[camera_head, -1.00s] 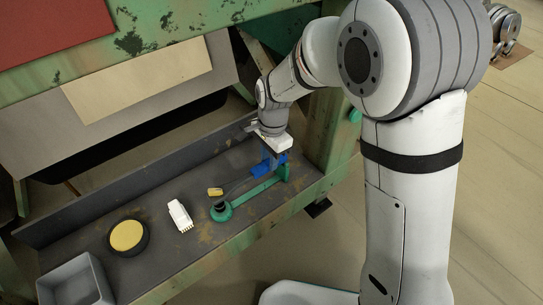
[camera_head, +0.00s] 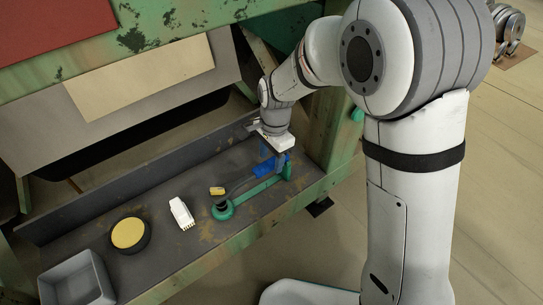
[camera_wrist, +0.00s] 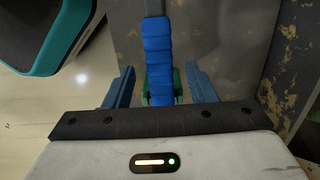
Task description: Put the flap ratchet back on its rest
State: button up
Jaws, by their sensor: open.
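The ratchet's blue ribbed handle (camera_head: 263,169) shows in the head view beside a green bar-shaped piece (camera_head: 258,190) on the low shelf; that this piece is the rest is not certain. A thin grey shaft runs from the handle toward the round left end of the green piece. In the wrist view the blue handle (camera_wrist: 158,62) lies between the fingers of my gripper (camera_wrist: 160,88), with gaps on both sides. My gripper is open around the handle. Green shows behind the handle there. Whether the ratchet touches the green piece is hidden.
On the shelf, left of the green piece, are a small yellow block (camera_head: 217,190), a white connector-like piece (camera_head: 181,213), a yellow-topped round tin (camera_head: 129,234) and a grey bin (camera_head: 76,279). A green post (camera_head: 334,140) stands close right of my gripper.

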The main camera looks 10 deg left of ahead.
jog(key=shift+r, duration=0.1)
dwell(0.3)
jog(key=shift+r+p, duration=3.15)
jog(key=shift+r, duration=0.25)
jog(key=shift+w+r, duration=0.1)
